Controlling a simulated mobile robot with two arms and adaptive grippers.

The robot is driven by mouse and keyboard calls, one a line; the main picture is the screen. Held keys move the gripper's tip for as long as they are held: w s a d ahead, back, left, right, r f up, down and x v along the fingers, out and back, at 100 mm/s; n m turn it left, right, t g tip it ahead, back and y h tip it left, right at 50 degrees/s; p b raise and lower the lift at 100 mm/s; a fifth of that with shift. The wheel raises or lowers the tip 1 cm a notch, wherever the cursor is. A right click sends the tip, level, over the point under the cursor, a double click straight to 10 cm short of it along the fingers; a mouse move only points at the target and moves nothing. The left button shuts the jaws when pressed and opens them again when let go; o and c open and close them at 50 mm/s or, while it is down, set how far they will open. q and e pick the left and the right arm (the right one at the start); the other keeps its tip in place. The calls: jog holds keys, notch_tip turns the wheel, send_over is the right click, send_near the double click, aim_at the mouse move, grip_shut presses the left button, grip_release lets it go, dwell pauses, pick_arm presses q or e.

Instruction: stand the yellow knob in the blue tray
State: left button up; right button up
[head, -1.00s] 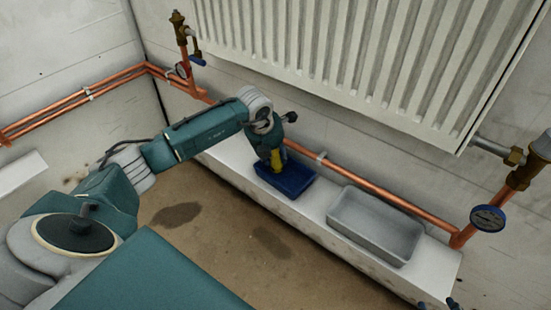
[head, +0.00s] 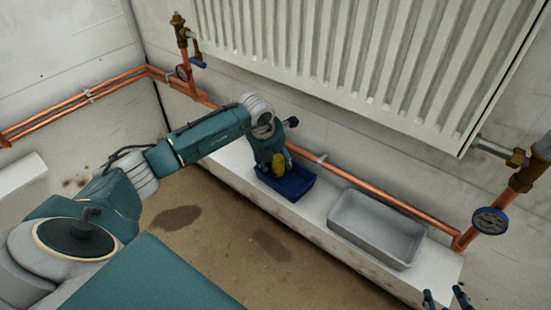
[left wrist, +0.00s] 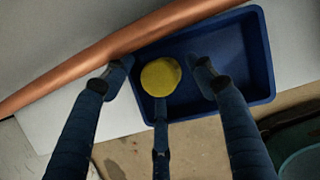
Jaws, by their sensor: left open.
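The yellow knob (head: 279,163) is in the blue tray (head: 296,188), toward its left end, and looks upright. In the left wrist view the knob (left wrist: 160,77) shows as a round yellow top inside the tray (left wrist: 250,50). My left gripper (head: 267,168) is open at the knob. Two of its fingers are on either side of the knob and a third is below it in the left wrist view (left wrist: 160,92), where gaps show beside the two side fingers. The knob's base is hidden. Only the fingertips of my right gripper (head: 445,297) show, at the bottom right edge.
The tray stands on a white ledge (head: 318,215), with a grey tray (head: 372,230) to its right. A copper pipe (head: 400,203) runs along the wall behind both. A white radiator (head: 350,65) hangs above.

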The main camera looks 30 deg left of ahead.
pick_arm(q)
jog(key=shift+r, duration=0.1)
jog(key=p+v, duration=0.1)
jog(key=v, duration=0.4)
jog(key=shift+r+p, duration=0.2)
jog(key=shift+p, duration=0.15)
jog(key=p, duration=0.1)
send_near(275, 158)
jog(key=shift+s+d+r, duration=0.1)
jog(key=shift+s+r, duration=0.05)
jog(key=shift+r, duration=0.4)
pick_arm(e)
jog(key=s+d+f+g+h, duration=0.1)
jog(key=s+d+f+g, duration=0.1)
jog(key=s, duration=0.5)
jog(key=s+d+f+g+h, duration=0.1)
jog(key=s+d+f+g, duration=0.1)
jog(key=s+f+g, duration=0.3)
jog(key=shift+s+d+f, duration=0.3)
jog(key=shift+s+d, duration=0.05)
jog(key=shift+s, duration=1.05)
